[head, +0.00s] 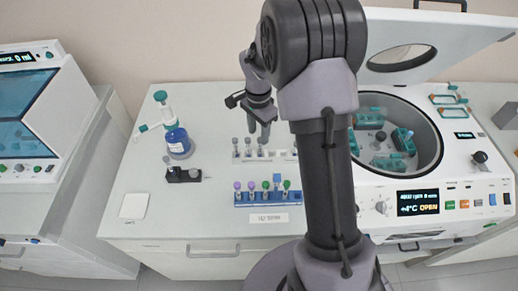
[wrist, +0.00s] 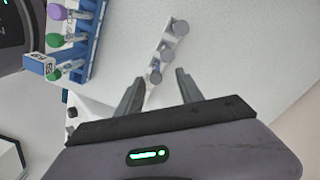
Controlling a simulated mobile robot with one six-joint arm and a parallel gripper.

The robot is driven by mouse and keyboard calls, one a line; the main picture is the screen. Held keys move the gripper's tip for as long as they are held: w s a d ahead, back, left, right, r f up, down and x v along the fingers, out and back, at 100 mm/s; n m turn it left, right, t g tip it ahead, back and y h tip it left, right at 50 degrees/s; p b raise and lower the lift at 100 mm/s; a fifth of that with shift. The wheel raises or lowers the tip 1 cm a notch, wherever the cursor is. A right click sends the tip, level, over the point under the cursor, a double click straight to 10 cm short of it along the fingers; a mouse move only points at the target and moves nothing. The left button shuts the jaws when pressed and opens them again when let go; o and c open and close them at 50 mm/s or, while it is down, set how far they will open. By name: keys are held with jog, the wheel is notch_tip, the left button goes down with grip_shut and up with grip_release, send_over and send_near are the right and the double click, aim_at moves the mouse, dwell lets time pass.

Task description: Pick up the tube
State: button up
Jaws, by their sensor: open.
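My gripper (head: 263,117) is open and points down above the white rack (head: 281,157). Several grey-capped tubes (head: 248,143) stand in a row in that rack. In the wrist view, my two fingers (wrist: 158,90) are spread, with nothing held between them. The nearest grey cap (wrist: 155,76) shows between the fingertips, and two more grey caps (wrist: 174,38) run up and right from it. A blue rack (head: 241,199) in front holds tubes with purple and green caps (head: 251,186). My arm hides part of the white rack's right side.
An open centrifuge (head: 440,184) with teal holders stands on the right, its lid raised. A cabinet (head: 30,115) is at far left.

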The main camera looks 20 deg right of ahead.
aim_at(260, 147)
jog(key=f, duration=0.2)
jog(key=f+b, duration=0.1)
jog(key=f, duration=0.4)
jog(key=shift+s+d+f+b, duration=0.2)
jog(key=shift+s+b, duration=0.1)
jog(key=shift+b, duration=0.05)
jog(key=shift+r, duration=0.1)
grip_shut()
